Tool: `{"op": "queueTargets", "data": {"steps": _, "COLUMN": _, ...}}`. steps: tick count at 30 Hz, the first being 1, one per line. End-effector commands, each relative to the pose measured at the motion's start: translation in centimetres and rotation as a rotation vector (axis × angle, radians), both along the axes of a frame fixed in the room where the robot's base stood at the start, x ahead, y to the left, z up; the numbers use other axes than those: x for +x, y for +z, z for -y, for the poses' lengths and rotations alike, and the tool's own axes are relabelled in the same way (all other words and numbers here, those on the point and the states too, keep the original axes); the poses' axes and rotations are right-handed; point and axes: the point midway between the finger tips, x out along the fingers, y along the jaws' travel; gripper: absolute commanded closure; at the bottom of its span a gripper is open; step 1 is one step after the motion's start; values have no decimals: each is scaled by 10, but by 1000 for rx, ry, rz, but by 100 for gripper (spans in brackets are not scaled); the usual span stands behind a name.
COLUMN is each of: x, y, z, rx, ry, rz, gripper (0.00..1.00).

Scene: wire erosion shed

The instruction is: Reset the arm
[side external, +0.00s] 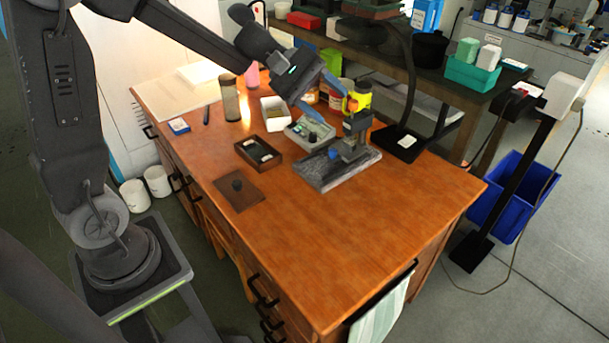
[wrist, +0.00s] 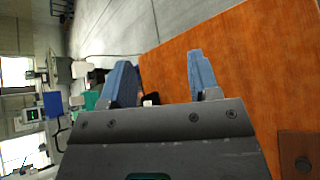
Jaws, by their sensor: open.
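My gripper (side external: 322,98) has two blue fingers spread apart with nothing between them. It hangs above the back part of the wooden desk (side external: 370,230), over a small grey device (side external: 311,132) and close to a gauge stand on a grey stone base (side external: 338,170). I cannot tell how far it is from the stand. In the wrist view my gripper (wrist: 160,65) is open and empty, with the orange-brown desk top (wrist: 240,70) beyond and to the right of the fingers.
A dark tray (side external: 273,160), a brown plate with a knob (side external: 250,196), a white bin (side external: 270,123) and a brown cylinder (side external: 230,105) stand on the desk. A black lamp arm (side external: 408,75) rises behind the gauge stand. The desk's front right is clear.

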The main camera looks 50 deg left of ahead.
Motion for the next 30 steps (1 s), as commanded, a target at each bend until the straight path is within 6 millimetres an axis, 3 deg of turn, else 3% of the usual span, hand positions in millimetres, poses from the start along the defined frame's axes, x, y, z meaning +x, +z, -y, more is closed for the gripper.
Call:
{"op": "queueTargets", "data": {"steps": 1, "x": -24, "y": 9, "z": 12, "rx": 103, "ry": -81, "rz": 52, "gripper": 44}}
{"op": "queueTargets", "data": {"steps": 6, "x": -96, "y": 15, "z": 27, "rx": 460, "ry": -331, "rz": 216, "gripper": 44}}
{"op": "queueTargets", "data": {"steps": 12, "x": -165, "y": 10, "z": 15, "rx": 885, "ry": -579, "rz": 425, "gripper": 44}}
{"op": "queueTargets", "data": {"steps": 15, "x": -187, "y": 8, "z": 3, "rx": 1070, "ry": -670, "rz": 514, "gripper": 44}}
{"op": "queueTargets", "data": {"steps": 21, "x": -208, "y": 6, "z": -15, "rx": 1294, "ry": -766, "rz": 616, "gripper": 44}}
{"op": "queueTargets", "data": {"steps": 30, "x": -211, "y": 5, "z": -19, "rx": 1335, "ry": -786, "rz": 630, "gripper": 44}}
